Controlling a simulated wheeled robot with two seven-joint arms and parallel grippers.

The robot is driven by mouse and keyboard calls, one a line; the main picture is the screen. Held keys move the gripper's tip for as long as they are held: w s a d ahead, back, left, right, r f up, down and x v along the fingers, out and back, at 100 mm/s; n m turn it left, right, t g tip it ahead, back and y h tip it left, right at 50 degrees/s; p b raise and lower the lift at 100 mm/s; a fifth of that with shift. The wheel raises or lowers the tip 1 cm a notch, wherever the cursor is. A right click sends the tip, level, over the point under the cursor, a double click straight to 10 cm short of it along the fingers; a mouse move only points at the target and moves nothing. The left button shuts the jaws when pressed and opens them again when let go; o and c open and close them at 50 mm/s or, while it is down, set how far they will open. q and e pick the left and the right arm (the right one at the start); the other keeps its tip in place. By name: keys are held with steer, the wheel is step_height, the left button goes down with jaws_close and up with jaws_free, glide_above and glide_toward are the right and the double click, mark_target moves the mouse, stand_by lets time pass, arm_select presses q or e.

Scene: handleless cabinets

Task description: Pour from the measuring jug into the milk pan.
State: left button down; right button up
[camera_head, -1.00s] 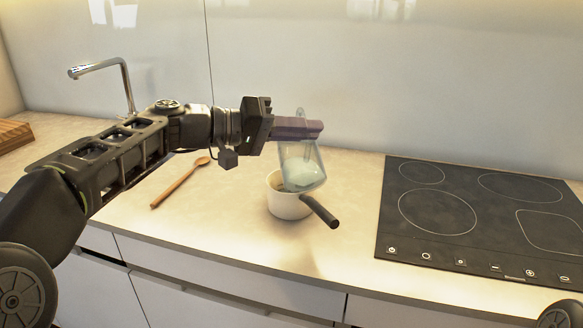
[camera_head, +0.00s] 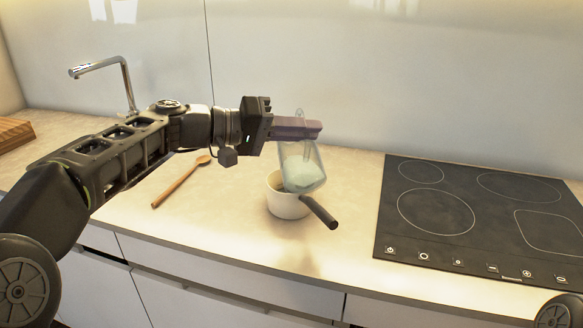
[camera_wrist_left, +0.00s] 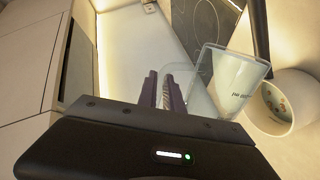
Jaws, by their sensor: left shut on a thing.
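The clear measuring jug (camera_head: 303,168) is held in the air by my left gripper (camera_head: 308,129), which is shut on it. The jug is tilted, with whitish contents, and its lower end is just above the milk pan. The white milk pan (camera_head: 289,207) stands on the counter with its dark handle pointing to the front right. In the left wrist view the jug (camera_wrist_left: 228,82) is beside the fingers (camera_wrist_left: 165,92), and the pan (camera_wrist_left: 285,128) is at the right with small coloured bits inside. My right gripper is not in view.
A wooden spoon (camera_head: 182,181) lies on the counter left of the pan. A black hob (camera_head: 470,215) is at the right. A tap (camera_head: 115,75) and a wooden board (camera_head: 14,133) are at the left. The counter around the pan is clear.

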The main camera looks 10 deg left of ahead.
arm_select(q)
steer(key=shift+w+a+r+n+p, duration=0.2)
steer(key=shift+w+n+p, duration=0.3)
steer(key=shift+p, duration=0.8)
stand_by(1.4)
steer(key=f+b, duration=0.1)
steer(key=b, duration=0.2)
steer(key=s+f+m+b, duration=0.1)
steer(key=b, duration=0.1)
steer(key=shift+d+b, duration=0.35)
steer(key=shift+b, duration=0.05)
steer(key=shift+s+r+m+t+b, duration=0.3)
steer(key=shift+s+r+m+b, duration=0.15)
steer(key=shift+s+m+b, duration=0.25)
steer(key=shift+w+r, duration=0.15)
steer(key=shift+w, duration=0.05)
steer(key=shift+d, duration=0.1)
